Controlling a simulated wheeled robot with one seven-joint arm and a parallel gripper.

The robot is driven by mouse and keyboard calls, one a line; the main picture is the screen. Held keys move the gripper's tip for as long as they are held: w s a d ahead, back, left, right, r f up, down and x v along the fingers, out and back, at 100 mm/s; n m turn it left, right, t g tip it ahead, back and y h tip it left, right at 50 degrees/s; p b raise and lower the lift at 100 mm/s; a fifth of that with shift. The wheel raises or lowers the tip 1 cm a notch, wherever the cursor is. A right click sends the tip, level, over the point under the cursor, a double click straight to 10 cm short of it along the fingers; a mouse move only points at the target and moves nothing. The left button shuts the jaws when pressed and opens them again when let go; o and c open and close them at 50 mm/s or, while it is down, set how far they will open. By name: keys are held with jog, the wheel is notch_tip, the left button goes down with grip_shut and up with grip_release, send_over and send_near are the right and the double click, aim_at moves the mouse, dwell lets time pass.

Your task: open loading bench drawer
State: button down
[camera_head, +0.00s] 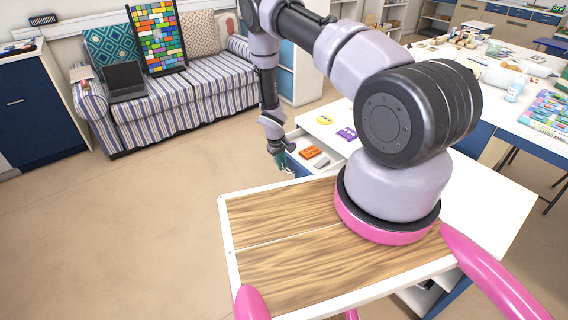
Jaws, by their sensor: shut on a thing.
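The white loading bench (345,113) stands beyond my arm's base, with a yellow smiley piece (325,118) and a purple piece (347,133) on its top. The drawer (298,160) appears to stand partly out from its left side, with an orange piece (311,152) and a grey piece (321,163) seemingly inside. My gripper (285,167) is at the drawer's front edge, pointing down, shut on what seems to be its handle. The handle is mostly hidden by the fingers and too small to make out.
A striped sofa (180,92) with cushions and a laptop (122,80) stands at the back left. A blue cabinet (25,105) is at the far left. Bare floor (130,200) lies left of the bench. A cluttered white table (485,80) is at the right.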

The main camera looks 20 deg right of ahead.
jog(key=c, duration=0.9)
grip_release()
jog(key=r, duration=0.3)
jog(key=a+r, duration=0.1)
jog(key=r, duration=0.3)
jog(key=a+r, duration=0.1)
jog(key=r, duration=0.2)
jog(key=shift+s+r, duration=0.3)
jog(key=shift+s, duration=0.05)
jog(key=shift+r, duration=0.1)
